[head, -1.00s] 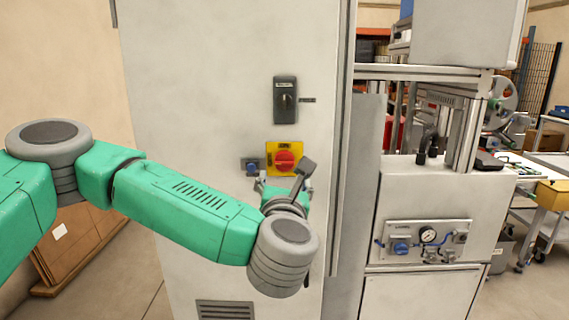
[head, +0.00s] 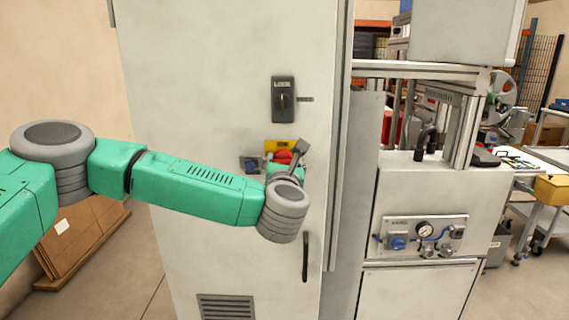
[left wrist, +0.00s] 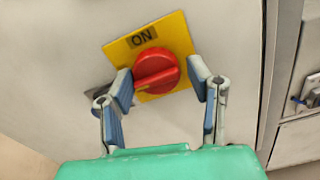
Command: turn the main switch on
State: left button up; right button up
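The main switch is a red rotary knob (left wrist: 156,71) on a yellow plate (left wrist: 180,35) marked ON, mounted on the front of a pale cabinet (head: 220,60). The knob's raised grip runs slantwise across it in the left wrist view. In the head view the knob (head: 283,155) is partly hidden by my left gripper (head: 284,165). In the left wrist view my left gripper (left wrist: 160,78) is open, one finger on each side of the knob. The right fingertip is apart from the knob; whether the left one touches it I cannot tell. My right gripper is in neither view.
A dark handle unit (head: 284,99) sits above the switch, and a small blue knob (head: 250,165) sits beside it at left. A black door handle (head: 306,257) is below. A machine with a gauge panel (head: 420,236) stands to the right.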

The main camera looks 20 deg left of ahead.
pick_arm(q)
jog(key=c, duration=0.5)
jog(key=shift+a, duration=0.2)
jog(key=shift+a, duration=0.1)
